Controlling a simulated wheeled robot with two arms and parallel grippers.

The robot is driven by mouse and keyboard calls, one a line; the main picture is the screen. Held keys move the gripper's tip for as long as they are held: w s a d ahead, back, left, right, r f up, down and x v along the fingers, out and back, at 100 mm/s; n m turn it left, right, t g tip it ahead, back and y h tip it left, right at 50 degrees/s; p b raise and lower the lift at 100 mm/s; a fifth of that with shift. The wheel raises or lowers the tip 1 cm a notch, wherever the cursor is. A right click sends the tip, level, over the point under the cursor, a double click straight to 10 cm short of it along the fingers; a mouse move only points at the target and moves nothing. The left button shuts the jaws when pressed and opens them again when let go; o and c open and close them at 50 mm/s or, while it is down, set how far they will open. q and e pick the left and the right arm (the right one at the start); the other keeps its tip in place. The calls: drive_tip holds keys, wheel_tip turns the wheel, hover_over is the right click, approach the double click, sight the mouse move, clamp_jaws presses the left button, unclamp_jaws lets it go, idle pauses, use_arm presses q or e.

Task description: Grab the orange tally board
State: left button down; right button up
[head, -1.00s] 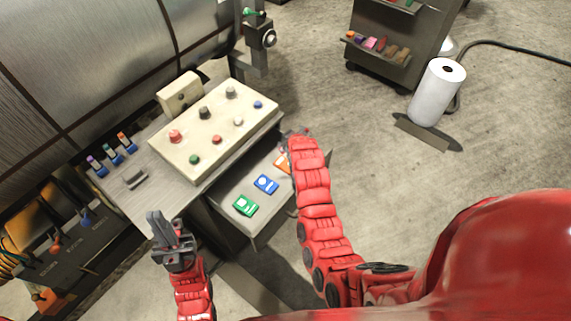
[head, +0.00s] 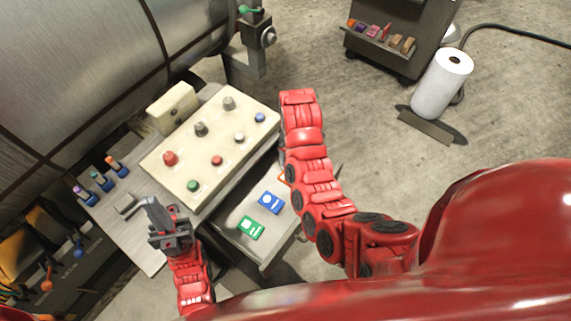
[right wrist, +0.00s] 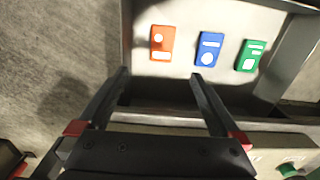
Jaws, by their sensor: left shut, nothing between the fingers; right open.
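The orange tally board (right wrist: 163,42) lies flat in an open drawer (right wrist: 180,78), at the left end of a row, with a blue board (right wrist: 208,48) and a green board (right wrist: 250,55). In the head view my right arm hides nearly all of the orange board. My right gripper (right wrist: 160,75) is open and empty; its fingers point toward the drawer, with the orange board ahead of the gap between them. The head view does not show this gripper. My left gripper (head: 154,207) is shut and empty, over the grey desk left of the drawer.
A cream control panel (head: 210,177) with knobs and buttons stands on the desk above the drawer. Several coloured-topped items (head: 100,180) stand at the desk's left. A white roll (head: 440,85) and a dark cart (head: 395,60) stand at the upper right. Open floor lies between.

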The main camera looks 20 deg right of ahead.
drive_tip(key=f+b, duration=0.9)
drive_tip(key=f, duration=0.1)
drive_tip(key=shift+s+f+b, duration=0.15)
drive_tip(key=shift+s+b, duration=0.05)
drive_tip(key=shift+b, duration=0.2)
drive_tip(key=shift+s+p, duration=0.1)
drive_tip(key=shift+p, duration=0.6)
drive_tip(key=shift+f, duration=0.5)
drive_tip(key=shift+a+f+p, duration=0.15)
drive_tip(key=shift+f+p, duration=0.4)
drive_tip(key=shift+p, duration=0.05)
wheel_tip(320, 180, down, 3)
drive_tip(key=shift+r+p, duration=0.1)
drive_tip(key=shift+p, duration=0.5)
drive_tip(key=shift+f, duration=0.75)
drive_tip(key=c, duration=1.4)
